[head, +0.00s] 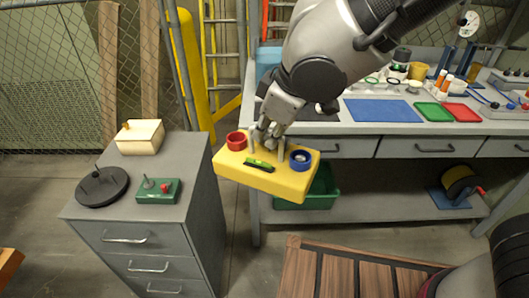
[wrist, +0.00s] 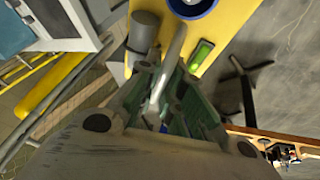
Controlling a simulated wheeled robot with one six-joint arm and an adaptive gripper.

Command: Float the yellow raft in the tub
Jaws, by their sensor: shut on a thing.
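The yellow raft (head: 270,181) is a thick flat block with a red ring (head: 237,140), a blue ring (head: 300,160) and a green spirit level (head: 259,165) on top. My gripper (head: 268,142) is shut on the raft's upright grey handle and holds it in the air between the drawer cabinet and the bench. The raft also fills the top of the wrist view (wrist: 228,40). A light blue container (head: 268,58), possibly the tub, stands at the bench's left end. My arm hides much of it, and I cannot see its inside.
A grey drawer cabinet (head: 175,215) at left bears a wooden box (head: 141,137), a black disc (head: 102,187) and a green block (head: 158,190). The bench (head: 345,128) holds a blue mat (head: 382,110) and trays. A green bin (head: 318,190) sits on the lower shelf, partly behind the raft.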

